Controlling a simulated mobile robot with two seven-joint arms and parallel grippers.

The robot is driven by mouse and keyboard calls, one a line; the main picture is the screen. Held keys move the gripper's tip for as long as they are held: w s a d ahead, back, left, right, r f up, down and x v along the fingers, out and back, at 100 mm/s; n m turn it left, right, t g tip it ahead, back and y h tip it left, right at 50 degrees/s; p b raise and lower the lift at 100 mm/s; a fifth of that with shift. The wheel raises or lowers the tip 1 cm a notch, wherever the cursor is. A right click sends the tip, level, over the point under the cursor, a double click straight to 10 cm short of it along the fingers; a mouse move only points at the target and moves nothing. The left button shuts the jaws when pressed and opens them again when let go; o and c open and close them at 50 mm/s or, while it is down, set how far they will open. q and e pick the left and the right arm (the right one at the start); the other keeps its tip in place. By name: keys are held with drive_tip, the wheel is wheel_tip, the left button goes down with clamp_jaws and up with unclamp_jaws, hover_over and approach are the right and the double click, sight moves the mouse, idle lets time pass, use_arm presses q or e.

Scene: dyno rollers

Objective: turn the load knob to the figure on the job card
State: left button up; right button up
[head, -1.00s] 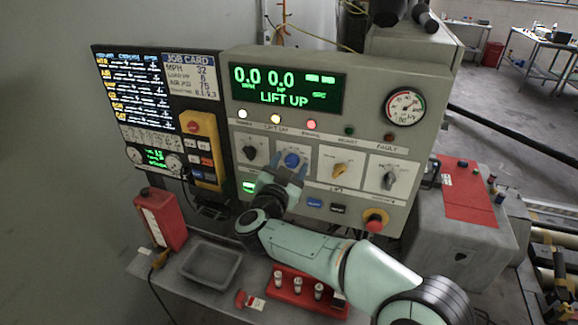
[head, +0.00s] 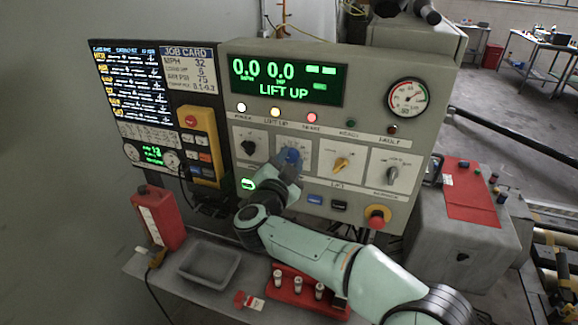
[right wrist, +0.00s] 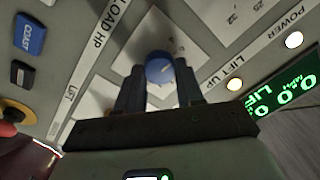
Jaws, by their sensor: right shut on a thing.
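The load knob (head: 290,155) is blue and sits second from the left in the panel's row of knobs; a LOAD HP label shows near it in the right wrist view. My right gripper (head: 287,162) is shut on it. In the right wrist view the blue knob (right wrist: 159,68) shows between the two dark fingers. Its pointer setting is too small to read. The job card (head: 188,70) at the upper left reads MPH 32, a second line with 6, and 75 for air. The display (head: 285,82) reads 0.0, 0.0 and LIFT UP. My left gripper is out of view.
A black knob (head: 248,147), a yellow knob (head: 341,165) and a grey knob (head: 391,175) flank the blue one. A red emergency button (head: 376,217) is at lower right. A grey tray (head: 208,265) and a red holder (head: 309,293) lie below on the bench.

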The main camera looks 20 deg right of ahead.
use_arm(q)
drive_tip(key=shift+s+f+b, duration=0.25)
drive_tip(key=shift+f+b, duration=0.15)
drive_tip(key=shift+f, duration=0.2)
use_arm(e)
drive_tip(key=shift+m, duration=0.8)
drive_tip(key=o, duration=1)
drive_tip(key=shift+o, duration=0.2)
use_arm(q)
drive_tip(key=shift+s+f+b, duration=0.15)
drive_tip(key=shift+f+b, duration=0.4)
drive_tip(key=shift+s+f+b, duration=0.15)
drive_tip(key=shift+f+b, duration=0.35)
use_arm(e)
drive_tip(key=v, duration=1.3)
drive_tip(key=shift+s, duration=0.2)
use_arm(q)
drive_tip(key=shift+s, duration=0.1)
use_arm(e)
drive_tip(key=shift+a+f, duration=0.1)
